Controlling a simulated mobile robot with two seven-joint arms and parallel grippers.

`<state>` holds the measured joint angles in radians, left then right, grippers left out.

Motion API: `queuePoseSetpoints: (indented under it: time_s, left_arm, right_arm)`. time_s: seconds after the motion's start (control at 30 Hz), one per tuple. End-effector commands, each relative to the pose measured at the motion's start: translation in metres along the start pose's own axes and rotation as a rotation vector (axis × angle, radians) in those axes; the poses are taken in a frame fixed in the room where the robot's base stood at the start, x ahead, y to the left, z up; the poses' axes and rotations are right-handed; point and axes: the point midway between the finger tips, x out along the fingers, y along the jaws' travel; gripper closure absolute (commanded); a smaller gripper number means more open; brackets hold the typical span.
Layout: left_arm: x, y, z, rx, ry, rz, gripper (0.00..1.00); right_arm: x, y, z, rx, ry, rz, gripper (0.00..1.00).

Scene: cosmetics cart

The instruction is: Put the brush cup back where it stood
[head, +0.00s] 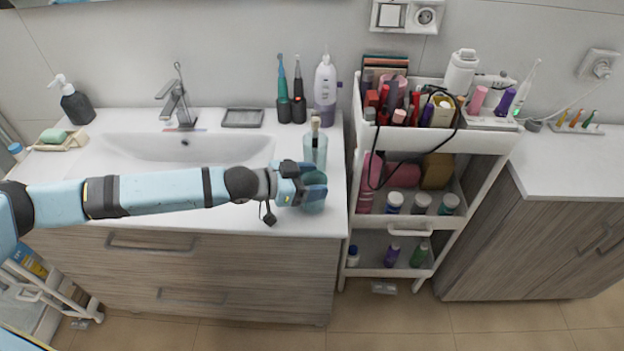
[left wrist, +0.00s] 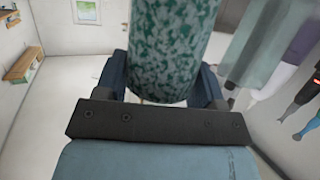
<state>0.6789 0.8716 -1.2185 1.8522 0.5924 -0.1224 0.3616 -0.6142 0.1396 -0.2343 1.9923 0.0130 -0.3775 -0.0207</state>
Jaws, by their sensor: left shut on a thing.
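The brush cup is a green mottled cylinder (left wrist: 165,45) in the left wrist view, between the two dark fingers of my left gripper. In the head view the teal cup (head: 316,192) is at the right end of the washbasin counter (head: 333,215), partly hidden by my left gripper (head: 303,186). The gripper is shut on the cup. I cannot tell whether the cup's base touches the counter. No brushes show clearly in it. My right gripper is not in view.
A pale blue bottle (head: 315,147) stands just behind the cup. Electric toothbrushes (head: 298,100), a white bottle (head: 325,88) and a grey dish (head: 243,118) are at the back. The loaded white cart (head: 480,140) stands right of the counter, across a narrow gap.

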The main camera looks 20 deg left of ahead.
Motion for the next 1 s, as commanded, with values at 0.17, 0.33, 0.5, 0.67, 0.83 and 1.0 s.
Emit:
queuePoseSetpoints:
  time_s: [0.17,0.33,0.5,0.67,0.83,1.0]
  left_arm:
    - [0.000,0.000,-0.001,0.001,0.002,0.000,0.75]
    - [0.001,0.000,0.002,0.001,0.002,0.000,0.33]
    - [0.001,0.000,0.001,0.001,0.001,0.000,0.12]
    - [0.001,0.000,0.001,0.001,0.001,0.000,0.12]
    - [-0.008,-0.002,0.000,0.002,-0.001,-0.002,0.12]
    - [-0.040,-0.002,0.000,0.003,-0.002,-0.003,0.12]
  right_arm:
    - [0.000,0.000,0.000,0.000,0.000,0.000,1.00]
    - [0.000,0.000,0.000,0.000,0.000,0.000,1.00]
    - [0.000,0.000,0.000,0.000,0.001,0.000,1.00]
    - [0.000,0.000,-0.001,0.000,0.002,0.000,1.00]
    - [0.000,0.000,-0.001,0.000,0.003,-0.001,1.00]
    - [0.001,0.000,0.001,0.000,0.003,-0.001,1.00]
